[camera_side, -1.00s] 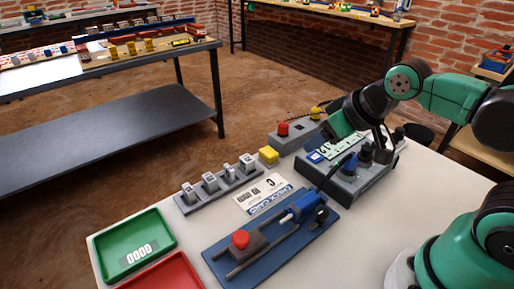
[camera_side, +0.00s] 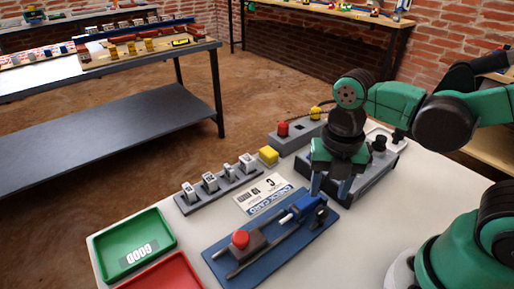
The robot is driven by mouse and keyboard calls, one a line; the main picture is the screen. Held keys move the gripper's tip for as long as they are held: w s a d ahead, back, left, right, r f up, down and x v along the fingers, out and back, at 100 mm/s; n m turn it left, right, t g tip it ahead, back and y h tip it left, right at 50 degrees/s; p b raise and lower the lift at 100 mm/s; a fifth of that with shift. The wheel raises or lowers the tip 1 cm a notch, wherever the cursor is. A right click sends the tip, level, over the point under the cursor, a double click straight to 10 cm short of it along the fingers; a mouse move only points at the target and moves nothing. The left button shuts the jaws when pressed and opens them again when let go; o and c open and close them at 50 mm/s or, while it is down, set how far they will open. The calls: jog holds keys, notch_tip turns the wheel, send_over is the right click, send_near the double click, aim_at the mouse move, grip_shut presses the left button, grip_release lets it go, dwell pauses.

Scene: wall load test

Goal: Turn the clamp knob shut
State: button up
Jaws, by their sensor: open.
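A blue fixture plate (camera_side: 222,265) lies on the white table, with two dark rails along it. A blue block (camera_side: 302,206) sits at its right end, with a black round knob (camera_side: 321,214) beside it that looks like the clamp knob. A red round cap (camera_side: 240,238) sits on a dark block at the plate's left end. My gripper (camera_side: 329,193) points down just above and behind the black knob, its two fingers apart with nothing seen between them. The fingers look clear of the knob, but the exact gap cannot be told. The knob's turn position is too small to read.
A grey instrument box (camera_side: 372,182) with black knobs stands behind my gripper, partly hidden by it. Green (camera_side: 133,245) and red (camera_side: 163,275) trays are at front left.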

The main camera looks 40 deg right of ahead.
aim_at(323, 211)
jog(key=shift+f, duration=2.6)
grip_shut()
